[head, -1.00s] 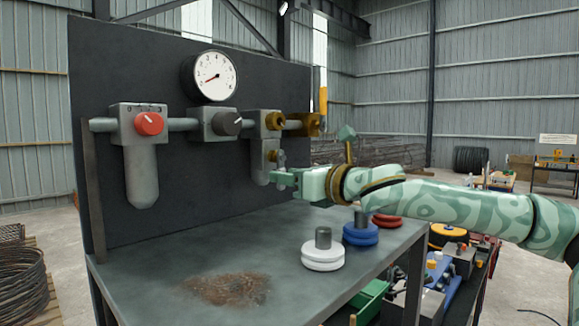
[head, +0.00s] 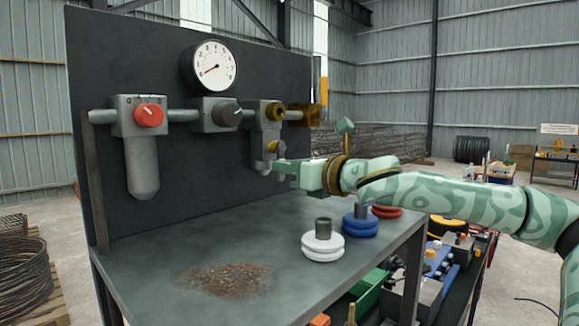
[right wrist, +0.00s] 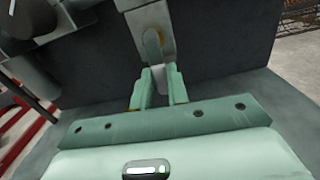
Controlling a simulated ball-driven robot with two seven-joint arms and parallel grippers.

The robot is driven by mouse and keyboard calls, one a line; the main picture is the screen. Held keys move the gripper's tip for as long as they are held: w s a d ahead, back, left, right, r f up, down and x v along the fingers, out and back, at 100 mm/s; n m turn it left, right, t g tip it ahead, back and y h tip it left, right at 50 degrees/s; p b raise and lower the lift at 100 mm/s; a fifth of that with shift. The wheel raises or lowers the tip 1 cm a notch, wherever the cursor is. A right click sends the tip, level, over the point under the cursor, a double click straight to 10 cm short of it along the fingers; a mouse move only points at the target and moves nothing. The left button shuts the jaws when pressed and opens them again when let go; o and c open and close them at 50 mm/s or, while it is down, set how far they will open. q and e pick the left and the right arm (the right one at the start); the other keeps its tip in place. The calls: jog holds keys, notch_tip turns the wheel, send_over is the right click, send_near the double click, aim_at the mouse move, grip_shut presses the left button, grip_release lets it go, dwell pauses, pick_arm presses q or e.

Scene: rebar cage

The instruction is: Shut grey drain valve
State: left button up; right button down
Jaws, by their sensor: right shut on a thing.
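The grey drain valve (head: 270,158) sits low on the rightmost pipe block (head: 266,114), below its brass fittings. My right gripper (head: 281,167) comes in from the right and is shut on the valve's grey handle. In the right wrist view its two green fingers (right wrist: 159,87) stand at the lower end of a grey lever (right wrist: 153,48) with a brass bit behind it. The fingers partly hide the handle, so its exact angle is hard to tell. My left gripper is not in view.
A red knob (head: 149,115), a dark knob (head: 227,115) and a round gauge (head: 210,67) are on the dark panel. White (head: 323,246), blue (head: 360,225) and red (head: 386,211) discs stand on the bench under my right arm. The bench's left part is clear except for a rusty patch (head: 228,279).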

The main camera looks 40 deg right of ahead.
jog(key=shift+s+a+r+m+p, duration=0.1)
jog(key=shift+a+r+m+p, duration=0.5)
jog(key=shift+m+p, duration=1.55)
jog(key=shift+a+r+m+p, duration=0.5)
jog(key=shift+r+m+p, duration=0.1)
jog(key=shift+m, duration=3.05)
jog(key=shift+s+a+r+m+p, duration=0.1)
jog(key=shift+a+r+m+p, duration=0.45)
jog(key=shift+m+p, duration=1.6)
jog(key=shift+m+b, duration=0.7)
jog(key=shift+m, duration=0.25)
jog(key=c, duration=1.4)
grip_release()
jog(key=shift+o, duration=0.2)
